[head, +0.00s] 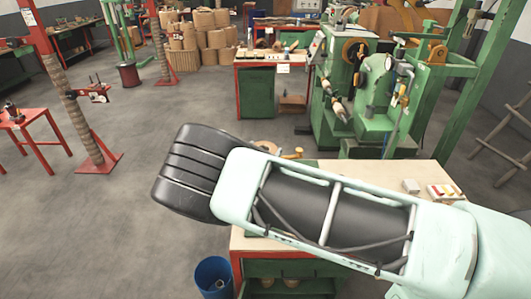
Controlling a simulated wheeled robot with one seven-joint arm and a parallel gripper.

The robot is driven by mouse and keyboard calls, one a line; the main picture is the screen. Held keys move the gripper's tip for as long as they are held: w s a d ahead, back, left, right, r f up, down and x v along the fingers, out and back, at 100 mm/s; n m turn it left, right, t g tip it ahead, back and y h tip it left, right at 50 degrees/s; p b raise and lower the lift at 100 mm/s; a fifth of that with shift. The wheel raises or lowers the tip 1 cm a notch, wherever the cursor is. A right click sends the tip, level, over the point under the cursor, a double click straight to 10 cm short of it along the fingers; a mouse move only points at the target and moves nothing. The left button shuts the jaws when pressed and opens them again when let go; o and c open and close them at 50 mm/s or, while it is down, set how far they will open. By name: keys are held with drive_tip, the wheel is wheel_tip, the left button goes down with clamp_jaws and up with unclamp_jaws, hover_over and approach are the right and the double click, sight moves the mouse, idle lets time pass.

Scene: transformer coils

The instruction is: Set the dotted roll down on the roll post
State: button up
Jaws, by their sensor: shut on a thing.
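My arm's links cross the front of the view and hide much of the workbench (325,170). My gripper is not visible. I cannot pick out the dotted roll or the roll post for certain. A tan round thing (265,146) shows just above my arm at the bench's back left; its lower part is hidden and I see no dots on it. A small yellow-brown thing (292,154) is beside it, partly hidden.
A small grey block (411,186) and a box with red and yellow parts (444,191) lie on the bench's right. A blue bin (214,278) stands at its front left. Green machines (375,95) stand behind it. The floor to the left is mostly clear.

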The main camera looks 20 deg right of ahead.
wheel_tip(320, 180, down, 20)
drive_tip(key=b, duration=1.5)
drive_tip(key=shift+r, duration=0.25)
idle(0.4)
idle(0.3)
drive_tip(key=o, duration=2)
drive_tip(key=shift+c, duration=0.2)
drive_tip(key=b+v, duration=0.5)
drive_tip(key=v, duration=1.2)
drive_tip(key=shift+a, duration=0.2)
drive_tip(key=shift+s, duration=0.1)
